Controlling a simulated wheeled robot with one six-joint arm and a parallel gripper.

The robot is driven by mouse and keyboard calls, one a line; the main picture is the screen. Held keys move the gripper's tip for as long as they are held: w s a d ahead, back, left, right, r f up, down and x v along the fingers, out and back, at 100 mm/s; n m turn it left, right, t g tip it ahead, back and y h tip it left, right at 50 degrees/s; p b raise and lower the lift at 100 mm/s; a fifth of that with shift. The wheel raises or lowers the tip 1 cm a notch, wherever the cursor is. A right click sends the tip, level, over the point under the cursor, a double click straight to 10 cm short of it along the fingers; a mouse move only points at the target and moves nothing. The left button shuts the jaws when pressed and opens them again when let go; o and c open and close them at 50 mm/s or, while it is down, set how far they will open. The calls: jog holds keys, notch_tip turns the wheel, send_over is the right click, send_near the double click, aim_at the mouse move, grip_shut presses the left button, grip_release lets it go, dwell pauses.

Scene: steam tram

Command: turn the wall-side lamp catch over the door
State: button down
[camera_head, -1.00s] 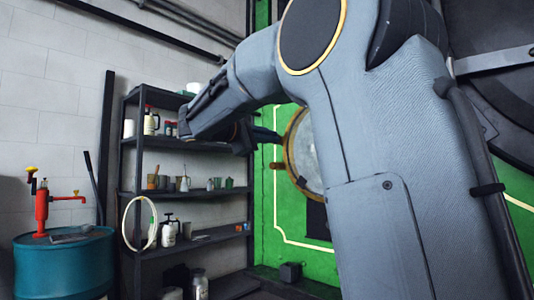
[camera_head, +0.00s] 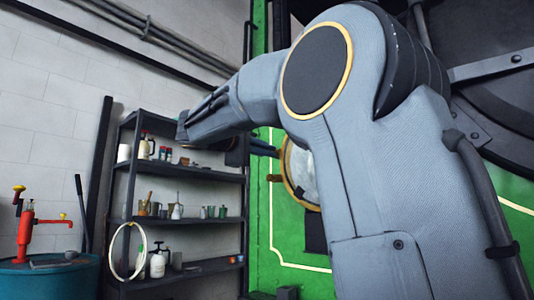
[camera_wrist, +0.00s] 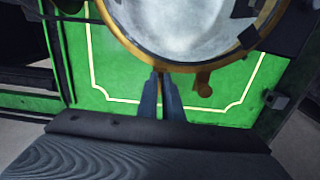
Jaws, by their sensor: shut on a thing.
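The lamp is a round, pale glass door in a brass rim (camera_wrist: 258,52) on a green panel. In the head view, its left part (camera_head: 303,172) shows beside my arm, which hides the rest. My gripper (camera_wrist: 159,77) is at the edge of the rim in the wrist view, its two dark fingers close together. They are shut on a thin brass piece, the catch (camera_wrist: 160,82), mostly hidden between them. A second brass piece (camera_wrist: 204,84) stands free at the rim, right of the fingers. In the head view my gripper (camera_head: 264,148) reaches the lamp's left side.
A dark shelf (camera_head: 178,220) with bottles, cups and jars stands against the pale wall, left of the panel. A blue drum (camera_head: 50,280) with a red pump (camera_head: 25,235) is at the lower left. Dark metal parts (camera_head: 495,90) are at the right.

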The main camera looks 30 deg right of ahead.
jog(key=c, duration=1.9)
grip_release()
jog(key=shift+a, duration=0.1)
jog(key=v, duration=0.7)
jog(key=shift+a+r, duration=0.1)
jog(key=shift+a, duration=0.15)
